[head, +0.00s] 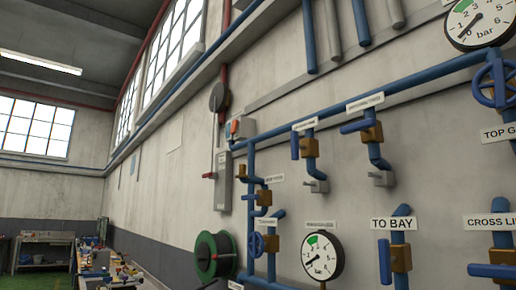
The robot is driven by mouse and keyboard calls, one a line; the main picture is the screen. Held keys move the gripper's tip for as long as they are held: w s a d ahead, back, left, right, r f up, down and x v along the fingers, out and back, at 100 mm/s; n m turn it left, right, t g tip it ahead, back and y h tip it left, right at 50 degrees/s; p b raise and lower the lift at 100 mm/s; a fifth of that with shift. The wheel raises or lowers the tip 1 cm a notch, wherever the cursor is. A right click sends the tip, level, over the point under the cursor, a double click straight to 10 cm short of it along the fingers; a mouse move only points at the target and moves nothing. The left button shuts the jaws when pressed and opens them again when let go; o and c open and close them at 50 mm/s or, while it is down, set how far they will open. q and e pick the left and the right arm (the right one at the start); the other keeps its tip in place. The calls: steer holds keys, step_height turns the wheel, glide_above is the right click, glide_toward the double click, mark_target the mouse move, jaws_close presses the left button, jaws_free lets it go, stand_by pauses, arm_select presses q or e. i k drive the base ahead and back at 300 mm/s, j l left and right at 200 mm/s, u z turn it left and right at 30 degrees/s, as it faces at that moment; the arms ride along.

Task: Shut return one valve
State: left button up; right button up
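No label in view reads clearly as return one, so I cannot tell which valve it is. Two brass valves with small unreadable labels hang from the blue upper pipe. The left one (311,147) has its blue lever (295,146) upright, along its pipe. The right one (372,133) has its blue lever (354,127) sideways, across its pipe. Neither of my grippers is in view.
The "TO BAY" valve (401,258) has an upright lever. The cross line valve (503,257) has a sideways lever. Pressure gauges (322,256) (480,22), a grey switch box (223,180) and a green hose reel (215,255) are on the wall. A cluttered bench (97,262) stands at left.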

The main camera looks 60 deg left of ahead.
mark_target(295, 147)
steer(key=u, duration=1.55)
steer(key=i+j, duration=0.15)
steer(key=j, duration=0.15)
steer(key=i+j+z, duration=0.1)
steer(key=j, duration=0.25)
steer(key=i+j, duration=0.2)
steer(key=j, duration=0.15)
